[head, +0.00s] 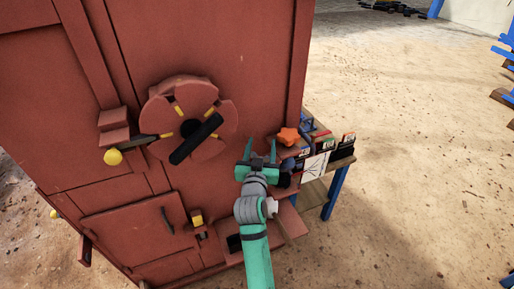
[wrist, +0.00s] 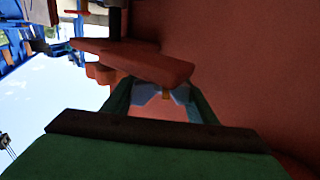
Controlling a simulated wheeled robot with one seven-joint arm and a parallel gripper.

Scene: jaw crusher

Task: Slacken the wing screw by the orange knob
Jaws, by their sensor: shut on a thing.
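The orange star-shaped knob (head: 288,136) is at the right edge of the red machine, just right of my gripper (head: 261,143). It also shows in the wrist view (wrist: 101,73), partly behind a red plate. In the head view the fingers point up against the red face and the screw cannot be made out.
The red machine (head: 245,65) fills the left, with a round hub (head: 215,120) bearing a black bar (head: 196,139). A yellow-balled lever (head: 113,156) sticks out left. A blue-legged table (head: 331,192) with boxes stands close at right.

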